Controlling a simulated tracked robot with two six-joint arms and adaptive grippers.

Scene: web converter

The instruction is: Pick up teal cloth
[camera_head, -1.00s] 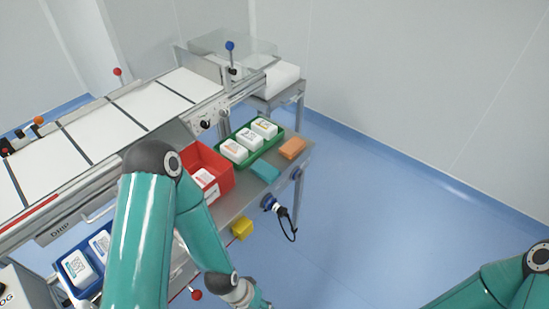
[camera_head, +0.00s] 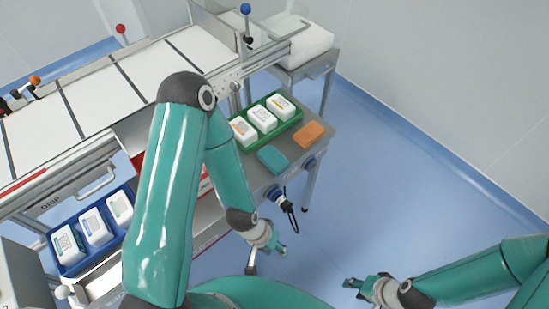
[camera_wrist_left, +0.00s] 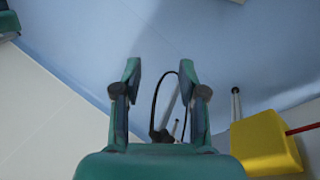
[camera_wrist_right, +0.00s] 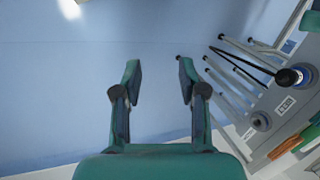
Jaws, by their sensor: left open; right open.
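The teal cloth (camera_head: 272,159) lies folded flat on the steel bench, in front of the green tray and left of an orange cloth in the head view. It shows only as a sliver at the lower right edge of the right wrist view (camera_wrist_right: 314,145). My left gripper (camera_head: 278,247) is open and empty, beyond the bench's front edge and below the cloth in the picture. It also shows open in the left wrist view (camera_wrist_left: 160,85). My right gripper (camera_head: 350,287) is open and empty over the floor, right of the bench; its fingers show apart in the right wrist view (camera_wrist_right: 158,82).
The green tray (camera_head: 247,147) holds white packs. The orange cloth (camera_head: 309,135) lies by the bench's right end. A dark plug with a looped cable (camera_head: 280,195) juts from the bench front. A yellow box (camera_wrist_left: 265,145) is near my left gripper. Open floor (camera_head: 400,190) lies right.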

